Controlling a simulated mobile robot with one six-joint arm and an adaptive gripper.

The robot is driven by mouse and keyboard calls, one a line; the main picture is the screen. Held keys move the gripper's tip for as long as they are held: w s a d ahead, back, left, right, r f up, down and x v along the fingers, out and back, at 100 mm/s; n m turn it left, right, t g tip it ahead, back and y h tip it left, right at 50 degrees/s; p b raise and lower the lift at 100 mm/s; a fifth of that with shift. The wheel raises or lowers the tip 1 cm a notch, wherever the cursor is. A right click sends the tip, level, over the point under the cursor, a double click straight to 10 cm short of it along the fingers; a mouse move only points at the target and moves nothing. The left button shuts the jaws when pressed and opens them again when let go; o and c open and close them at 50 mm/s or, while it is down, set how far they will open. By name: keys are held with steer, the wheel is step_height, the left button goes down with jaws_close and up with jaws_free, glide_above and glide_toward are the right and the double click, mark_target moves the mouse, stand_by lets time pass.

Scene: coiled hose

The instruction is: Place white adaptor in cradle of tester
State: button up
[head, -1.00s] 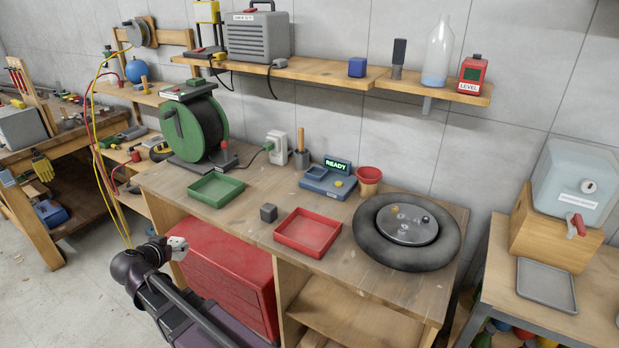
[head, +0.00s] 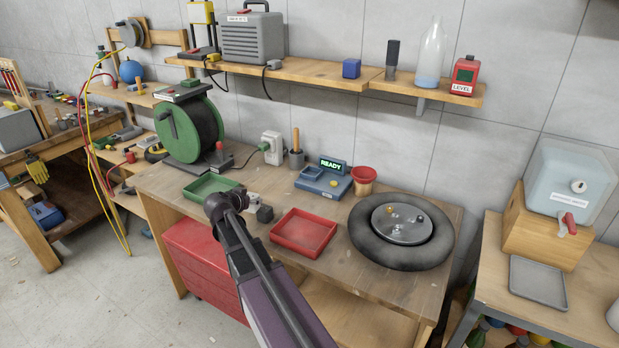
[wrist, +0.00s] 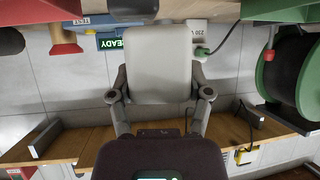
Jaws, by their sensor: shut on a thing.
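The white adaptor (wrist: 158,60) is a pale block that fills the upper middle of the wrist view, which is upside down. My gripper (wrist: 159,94) is shut on its two sides. In the head view my gripper (head: 248,199) is mostly hidden behind my wrist, with only a little white showing. The blue tester (head: 323,184) stands at the back of the bench with a lit READY display and a yellow button. It is right of and beyond my gripper, apart from it. The inside of its cradle is too small to make out.
A green tray (head: 211,188) is to the left and a red tray (head: 303,234) to the right. A white socket box (head: 272,146), a pot with a wooden handle (head: 296,157) and a red funnel (head: 364,175) stand behind.

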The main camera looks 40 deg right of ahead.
steer(key=s+d+m, duration=0.1)
steer(key=s+d, duration=0.1)
steer(key=d, duration=0.9)
steer(key=s+d+r+m+g+h, duration=0.1)
steer(key=s+d, duration=0.2)
steer(key=d, duration=0.9)
steer(key=shift+r+g+p, duration=0.25)
steer(key=shift+g+p, duration=0.05)
steer(key=shift+p, duration=0.15)
steer(key=shift+w+d, duration=0.15)
steer(key=w+d, duration=0.2)
steer(key=w, duration=0.2)
steer(key=w+d+f+b, duration=0.1)
steer(key=w+d, duration=0.2)
steer(key=w, duration=0.1)
steer(key=w+d, duration=0.3)
steer(key=w, duration=0.1)
steer(key=shift+w+f, duration=0.1)
steer(key=shift+f, duration=0.1)
steer(key=shift+w+d+f, duration=0.1)
steer(key=shift+w+d, duration=0.2)
steer(key=shift+w, duration=0.25)
steer(key=shift+f+b, duration=1.75)
steer(key=shift+b, duration=0.25)
